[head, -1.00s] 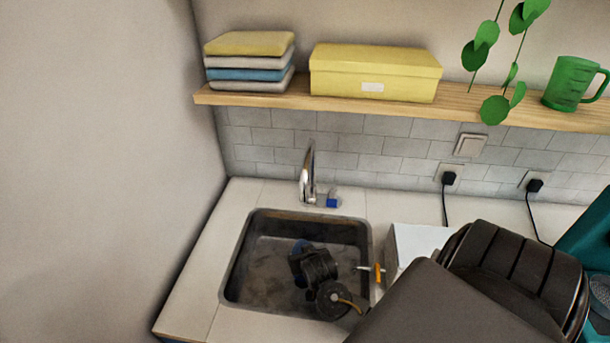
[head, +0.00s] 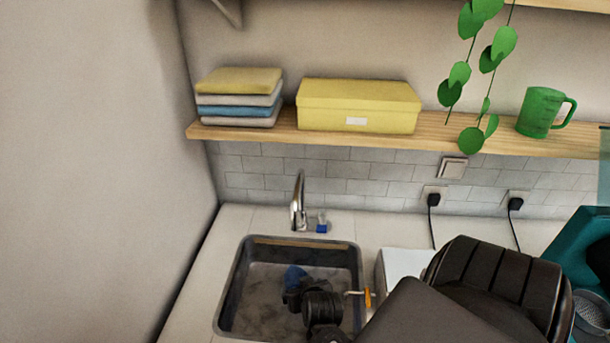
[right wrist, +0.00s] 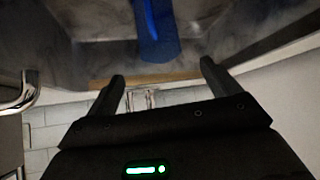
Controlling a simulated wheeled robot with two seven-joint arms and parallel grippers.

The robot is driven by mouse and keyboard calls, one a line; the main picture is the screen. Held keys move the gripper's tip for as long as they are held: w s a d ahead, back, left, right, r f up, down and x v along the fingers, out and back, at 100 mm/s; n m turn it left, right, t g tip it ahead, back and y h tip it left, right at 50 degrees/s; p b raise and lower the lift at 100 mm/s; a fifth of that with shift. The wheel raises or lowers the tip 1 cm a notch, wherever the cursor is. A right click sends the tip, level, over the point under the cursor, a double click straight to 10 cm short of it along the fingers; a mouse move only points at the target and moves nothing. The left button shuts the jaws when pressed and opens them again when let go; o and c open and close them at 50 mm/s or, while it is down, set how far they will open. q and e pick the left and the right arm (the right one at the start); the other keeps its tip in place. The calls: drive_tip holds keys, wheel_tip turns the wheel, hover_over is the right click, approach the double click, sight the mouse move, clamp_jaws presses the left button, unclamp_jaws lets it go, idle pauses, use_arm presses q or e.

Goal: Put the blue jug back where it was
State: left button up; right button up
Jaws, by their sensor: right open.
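The blue jug (head: 295,276) is in the sink (head: 231,292), mostly hidden behind my right gripper. In the right wrist view a long blue part of it (right wrist: 156,35) shows beyond and between the fingertips, and its full shape cannot be made out. My right gripper (head: 292,297) reaches down into the sink close to the blue jug. In the right wrist view the right gripper (right wrist: 163,72) has its fingers wide apart with nothing clamped between them. My left gripper is not in view.
A chrome tap (head: 298,202) stands behind the sink beside a small blue item (head: 322,225). A white box-like thing (head: 402,263) stands right of the sink. The shelf (head: 290,133) holds folded cloths (head: 238,98), a yellow box (head: 357,106) and a green jug (head: 541,112); leaves hang before it.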

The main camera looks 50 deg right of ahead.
drive_tip(key=shift+v, duration=1.05)
